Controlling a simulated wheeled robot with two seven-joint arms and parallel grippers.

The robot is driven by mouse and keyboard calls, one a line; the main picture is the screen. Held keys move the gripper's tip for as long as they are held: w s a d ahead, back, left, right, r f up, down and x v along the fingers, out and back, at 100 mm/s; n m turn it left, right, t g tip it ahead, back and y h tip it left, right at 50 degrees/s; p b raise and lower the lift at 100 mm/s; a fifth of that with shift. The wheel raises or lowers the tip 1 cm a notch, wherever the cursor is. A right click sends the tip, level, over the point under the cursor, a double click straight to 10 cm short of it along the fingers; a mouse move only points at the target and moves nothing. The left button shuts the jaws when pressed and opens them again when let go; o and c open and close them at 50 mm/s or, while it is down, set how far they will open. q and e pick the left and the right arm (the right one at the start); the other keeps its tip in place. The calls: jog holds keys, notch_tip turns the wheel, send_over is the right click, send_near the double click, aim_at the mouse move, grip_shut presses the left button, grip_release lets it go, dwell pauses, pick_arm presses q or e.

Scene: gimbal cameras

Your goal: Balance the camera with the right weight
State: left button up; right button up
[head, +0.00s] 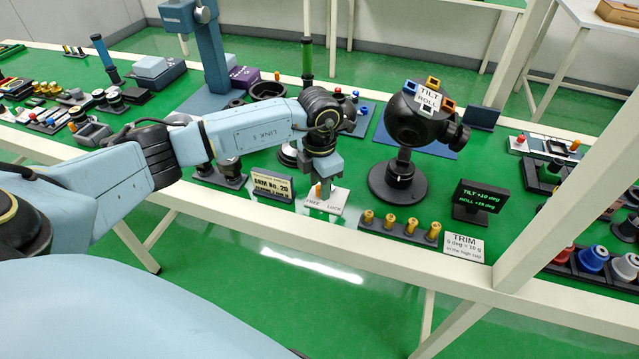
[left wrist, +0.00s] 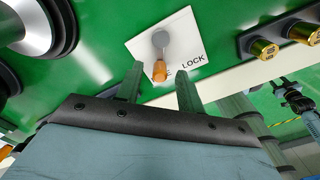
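The black ball-shaped gimbal camera (head: 412,122) stands on a round black base, with TILT and ROLL labels and small coloured cups on top. Several brass weights (head: 400,223) stand in a black rack in front of it; two also show in the left wrist view (left wrist: 264,49). A small display (head: 480,196) shows tilt and roll readings, apparently +10 and +16 degrees. My left gripper (head: 322,190) is open over the FREE/LOCK plate (head: 338,207). In the left wrist view its fingers (left wrist: 158,88) stand either side of the orange-tipped lever (left wrist: 160,70), with gaps.
A TRIM card (head: 464,246) lies right of the rack. An ARM No. 20 sign (head: 272,185) stands left of the lever plate. Coloured spools (head: 592,258) sit at the right. A white frame post (head: 570,185) crosses the right side.

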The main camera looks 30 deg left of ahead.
pick_arm(q)
jog(key=shift+f, duration=0.15)
jog(key=shift+c, duration=0.5)
pick_arm(e)
jog(key=shift+d, duration=0.1)
pick_arm(q)
grip_shut()
pick_arm(e)
jog(key=shift+w, duration=0.15)
